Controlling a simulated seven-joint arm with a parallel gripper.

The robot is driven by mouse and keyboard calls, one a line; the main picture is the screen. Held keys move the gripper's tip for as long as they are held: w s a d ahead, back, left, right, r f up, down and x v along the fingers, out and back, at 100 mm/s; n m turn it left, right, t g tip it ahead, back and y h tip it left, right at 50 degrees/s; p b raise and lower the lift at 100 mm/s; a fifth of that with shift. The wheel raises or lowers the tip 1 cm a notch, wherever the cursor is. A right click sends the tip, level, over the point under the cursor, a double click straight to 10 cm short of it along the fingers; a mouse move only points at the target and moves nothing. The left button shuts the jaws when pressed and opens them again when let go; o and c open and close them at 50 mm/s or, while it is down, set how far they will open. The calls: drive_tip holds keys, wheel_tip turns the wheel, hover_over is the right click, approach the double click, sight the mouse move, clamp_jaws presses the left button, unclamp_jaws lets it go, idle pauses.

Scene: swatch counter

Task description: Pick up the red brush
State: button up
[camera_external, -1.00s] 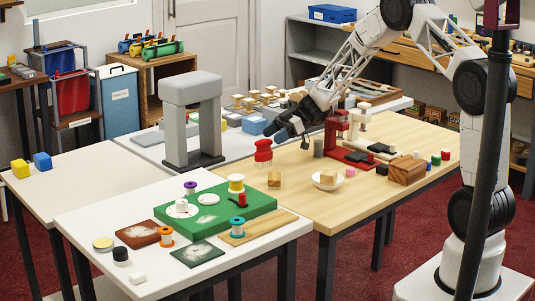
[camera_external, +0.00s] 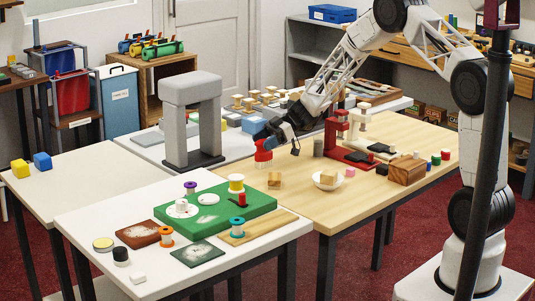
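A small red object (camera_external: 263,156), which looks like the red brush, stands on the wooden-topped table near its left edge. Its upper part is partly hidden by my gripper (camera_external: 270,143). My gripper reaches down from the upper right, with its dark fingers right at the top of the red object. I cannot tell whether the fingers touch it or how far apart they are.
A grey arch (camera_external: 191,90) stands left of my gripper. A red stand (camera_external: 345,152) is to the right. A wooden block (camera_external: 274,179) and a white bowl (camera_external: 328,185) stand in front. A green board (camera_external: 215,215) lies on the nearer white table.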

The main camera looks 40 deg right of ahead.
drive_tip(key=c, duration=1.2)
drive_tip(key=shift+o, duration=0.2)
drive_tip(key=shift+r, duration=0.1)
drive_tip(key=shift+r, duration=0.4)
wheel_tip(320, 180, up, 3)
drive_tip(key=shift+f, duration=0.1)
drive_tip(key=s+r, duration=0.1)
drive_tip(key=s, duration=1.5)
drive_tip(key=shift+d, duration=0.35)
drive_tip(key=shift+r, duration=0.1)
